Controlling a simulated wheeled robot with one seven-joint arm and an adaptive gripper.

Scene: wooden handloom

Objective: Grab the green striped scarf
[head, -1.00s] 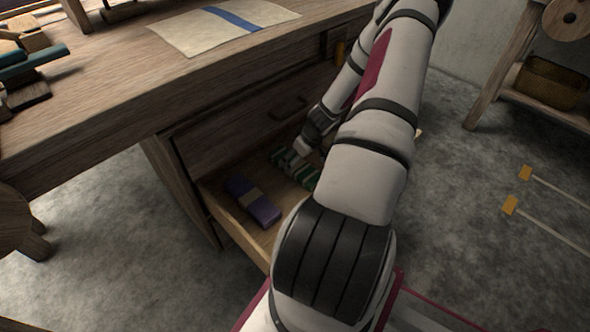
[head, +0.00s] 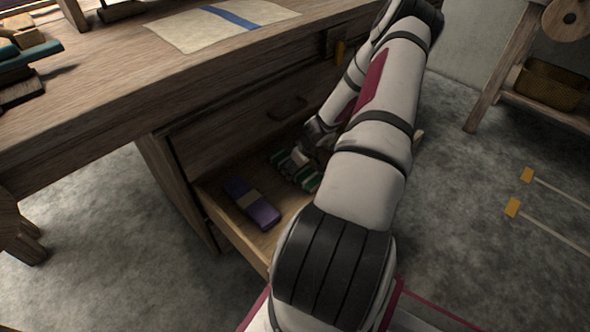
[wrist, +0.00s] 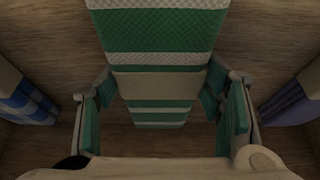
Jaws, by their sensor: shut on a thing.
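The green striped scarf (head: 306,181) lies folded in the open drawer (head: 240,232), with green and pale bands and a beige wrap. In the wrist view the scarf (wrist: 155,50) runs up the middle, between my gripper's two fingers. My gripper (wrist: 161,95) is shut on the scarf, one finger at each side of the beige wrap. In the head view my arm partly hides the gripper and the scarf's right side.
A purple scarf (head: 252,203) with a tan wrap lies in the drawer's near left part; its edge shows at right in the wrist view. A blue checked folded cloth (wrist: 24,100) lies at left there. The bench top (head: 130,85) overhangs the drawer.

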